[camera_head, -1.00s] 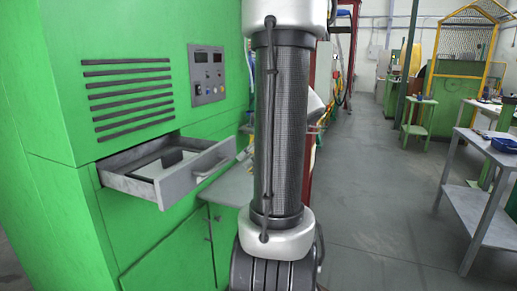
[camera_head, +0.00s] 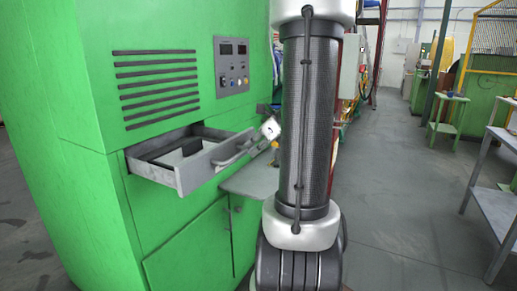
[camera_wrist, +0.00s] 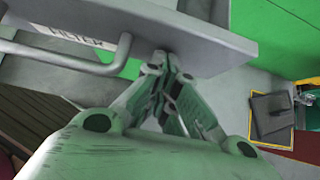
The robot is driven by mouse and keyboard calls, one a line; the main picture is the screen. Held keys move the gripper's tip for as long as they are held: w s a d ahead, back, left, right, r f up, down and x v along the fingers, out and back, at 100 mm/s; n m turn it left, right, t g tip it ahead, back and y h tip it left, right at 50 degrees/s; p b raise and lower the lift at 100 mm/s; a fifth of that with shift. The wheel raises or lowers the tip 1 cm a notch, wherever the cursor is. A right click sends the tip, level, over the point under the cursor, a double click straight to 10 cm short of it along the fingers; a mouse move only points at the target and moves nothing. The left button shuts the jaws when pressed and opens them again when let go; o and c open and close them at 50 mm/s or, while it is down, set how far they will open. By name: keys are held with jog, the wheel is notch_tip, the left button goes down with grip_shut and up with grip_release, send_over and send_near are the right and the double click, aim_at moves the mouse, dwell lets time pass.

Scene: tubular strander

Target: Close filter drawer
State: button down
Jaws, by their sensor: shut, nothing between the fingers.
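The filter drawer (camera_head: 178,183) is grey and stands open, sticking out of the green cabinet. Its bar handle (camera_head: 234,150) is on the front panel. In the wrist view, the drawer front (camera_wrist: 200,32) crosses the top, with a "FILTER" label (camera_wrist: 75,36) and the handle (camera_wrist: 120,55) on the left. My gripper (camera_wrist: 162,60) is shut and empty. Its fingertips are at the front panel, right of the handle; I cannot tell whether they touch it.
The green cabinet (camera_head: 60,110) has a slotted vent and a control panel (camera_head: 231,65) above the drawer, and doors below. A grey surface (camera_head: 252,178) lies right of the drawer. Grey tables (camera_head: 495,205) stand at the right. The floor between is clear.

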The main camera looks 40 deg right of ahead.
aim_at(204, 140)
jog(key=w+a, duration=0.2)
jog(key=w, duration=0.4)
jog(key=w+a, duration=0.2)
jog(key=w, duration=0.4)
jog(key=w+a, duration=0.2)
jog(key=w, duration=0.4)
jog(key=shift+w+a, duration=0.15)
jog(key=shift+a, duration=0.2)
jog(key=shift+w+a, duration=0.15)
jog(key=shift+w, duration=0.3)
jog(key=shift+w+r, duration=0.1)
